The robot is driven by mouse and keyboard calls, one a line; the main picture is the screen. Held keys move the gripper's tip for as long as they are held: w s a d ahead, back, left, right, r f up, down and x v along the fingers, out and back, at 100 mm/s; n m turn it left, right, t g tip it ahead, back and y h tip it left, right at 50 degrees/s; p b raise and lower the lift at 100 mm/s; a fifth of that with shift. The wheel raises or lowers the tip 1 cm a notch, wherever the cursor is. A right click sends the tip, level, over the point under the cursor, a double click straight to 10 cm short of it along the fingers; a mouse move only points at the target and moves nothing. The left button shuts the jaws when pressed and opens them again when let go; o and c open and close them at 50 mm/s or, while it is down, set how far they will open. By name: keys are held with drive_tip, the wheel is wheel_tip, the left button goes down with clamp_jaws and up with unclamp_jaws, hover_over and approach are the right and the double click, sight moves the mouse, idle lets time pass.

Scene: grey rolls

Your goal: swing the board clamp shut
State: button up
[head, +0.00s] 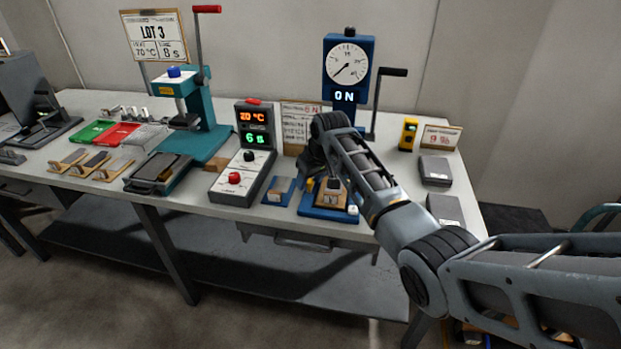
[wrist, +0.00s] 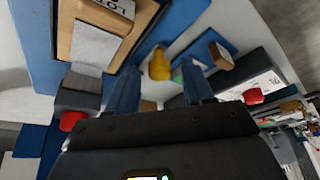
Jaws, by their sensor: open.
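The blue fixture base (head: 318,212) stands at the front of the bench, under the dial gauge column. A yellow knob (wrist: 160,66), apparently the board clamp's handle, shows between my fingertips; a small yellow bit (head: 310,184) shows beside the fixture. My gripper (wrist: 160,84) is open around the knob's sides, with gaps visible. Contact cannot be told. Most of the clamp arm is hidden by my gripper.
A control box (head: 228,186) with a red button and a small blue pad (head: 272,194) sit to the left. A yellow device (head: 408,134) stands at right.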

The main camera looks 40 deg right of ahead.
drive_tip(key=shift+c, duration=0.2)
clamp_jaws()
